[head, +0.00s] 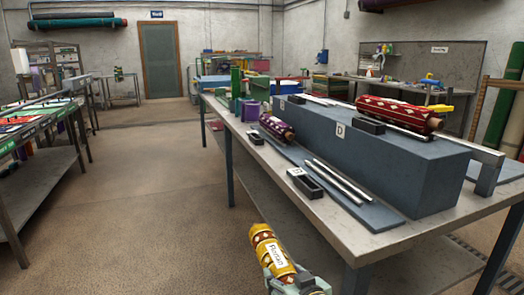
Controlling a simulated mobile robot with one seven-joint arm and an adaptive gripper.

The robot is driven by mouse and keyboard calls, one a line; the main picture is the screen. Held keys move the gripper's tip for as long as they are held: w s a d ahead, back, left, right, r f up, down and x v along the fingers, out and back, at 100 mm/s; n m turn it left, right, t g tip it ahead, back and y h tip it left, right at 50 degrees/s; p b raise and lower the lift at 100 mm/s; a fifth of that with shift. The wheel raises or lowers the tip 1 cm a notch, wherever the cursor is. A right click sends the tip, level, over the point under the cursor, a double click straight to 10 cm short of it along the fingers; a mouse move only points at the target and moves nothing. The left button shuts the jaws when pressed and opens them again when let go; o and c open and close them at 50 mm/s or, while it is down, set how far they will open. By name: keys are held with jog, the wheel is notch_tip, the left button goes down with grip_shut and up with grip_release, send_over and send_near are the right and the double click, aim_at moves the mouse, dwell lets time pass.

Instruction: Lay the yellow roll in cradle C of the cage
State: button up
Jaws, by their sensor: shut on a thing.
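The yellow roll (266,244), patterned with pale diamonds and a white name label, is at the bottom of the head view. My gripper (285,276) is shut on its lower end and holds it tilted, in front of the long table (237,127). On the table, a blue-grey block (405,165) carries a tag reading D and a red patterned roll (397,114). A purple roll (277,127) lies on the lower level before the block. Paired steel rods (340,182) lie bare beside a black tray (305,183) with a small white tag. I cannot read a C tag.
The table's near edge and legs lie just right of the yellow roll. Green and purple blocks (248,108) stand at the table's far end. A shelf bench (40,185) stands at left. Open floor (150,200) lies between them.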

jog(key=w+a+f, duration=0.1)
jog(key=a+f, duration=0.2)
jog(key=f, duration=0.9)
jog(key=w+a+f, duration=0.1)
jog(key=a+f, duration=0.1)
jog(key=f, duration=1.1)
jog(key=shift+w+a, duration=0.2)
jog(key=shift+a, duration=0.2)
jog(key=shift+w, duration=0.1)
